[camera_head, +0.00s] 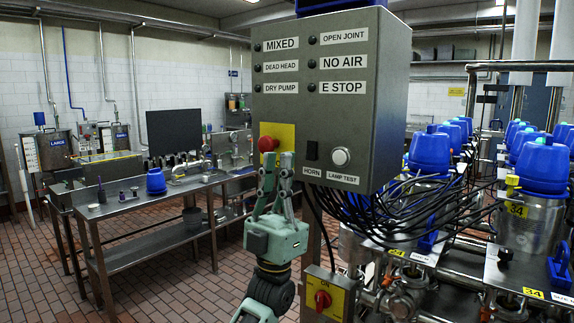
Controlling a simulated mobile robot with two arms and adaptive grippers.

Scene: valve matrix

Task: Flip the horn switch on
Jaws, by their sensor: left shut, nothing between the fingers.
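The horn switch (312,151) is a small black rocker on the front of a grey control box (330,110), above a label reading HORN. I cannot tell which way the rocker is set. My left gripper (281,165) points up in front of the box's lower left part, left of the switch. Its fingers are shut and empty. They overlap the lower part of a yellow plate with a red button in the picture; I cannot tell if they touch it. My right gripper is not in view.
A white lamp test button (340,157) sits just right of the switch. The red button (267,144) is to its left. Black cables hang below the box, near a yellow box with a red knob (323,299). A steel table (130,205) stands at left.

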